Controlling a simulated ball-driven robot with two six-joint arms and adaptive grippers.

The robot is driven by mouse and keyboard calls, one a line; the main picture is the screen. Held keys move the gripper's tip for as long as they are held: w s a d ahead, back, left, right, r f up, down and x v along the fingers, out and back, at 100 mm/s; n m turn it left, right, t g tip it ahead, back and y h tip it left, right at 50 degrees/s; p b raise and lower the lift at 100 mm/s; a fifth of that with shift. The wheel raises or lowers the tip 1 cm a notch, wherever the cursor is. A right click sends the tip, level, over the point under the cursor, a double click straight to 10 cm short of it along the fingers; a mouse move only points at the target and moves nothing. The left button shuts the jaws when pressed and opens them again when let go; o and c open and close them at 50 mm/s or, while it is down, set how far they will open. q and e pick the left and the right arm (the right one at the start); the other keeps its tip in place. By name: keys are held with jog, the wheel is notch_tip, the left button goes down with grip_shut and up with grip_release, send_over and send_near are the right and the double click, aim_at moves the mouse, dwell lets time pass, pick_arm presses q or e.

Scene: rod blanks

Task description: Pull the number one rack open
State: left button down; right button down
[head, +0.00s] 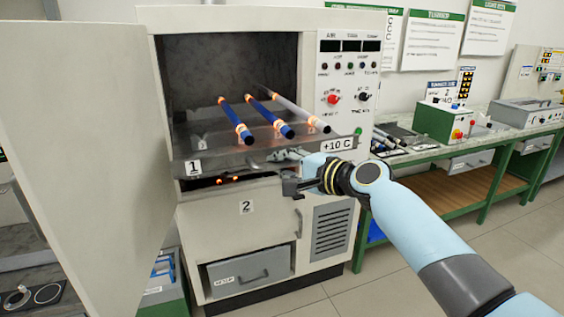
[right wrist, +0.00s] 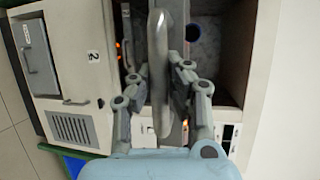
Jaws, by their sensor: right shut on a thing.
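The number one rack (head: 228,161) is a dark metal tray in the open oven chamber, with a "1" tag on its front left and a "+10 C" tag at its right. Three rods lie on it: two blue rods (head: 236,120) (head: 269,117) and a grey rod (head: 299,108), each with a glowing orange band. The rack's handle (right wrist: 157,62) is a grey bar that runs upright in the right wrist view. My right gripper (head: 290,172) is at the rack's front, its fingers (right wrist: 160,80) closed on either side of the handle. My left gripper is out of view.
The oven's open door (head: 85,130) stands at the left. Below the rack is a slot with an orange glow and a "2" tag (head: 246,207). A green workbench (head: 480,160) with equipment stands at the right. Open floor lies in front.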

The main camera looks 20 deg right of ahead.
jog(key=shift+s+f, duration=0.1)
jog(key=shift+f, duration=0.1)
jog(key=c, duration=1.2)
grip_release()
jog(key=shift+c, duration=0.2)
jog(key=shift+r, duration=0.1)
jog(key=v, duration=1.2)
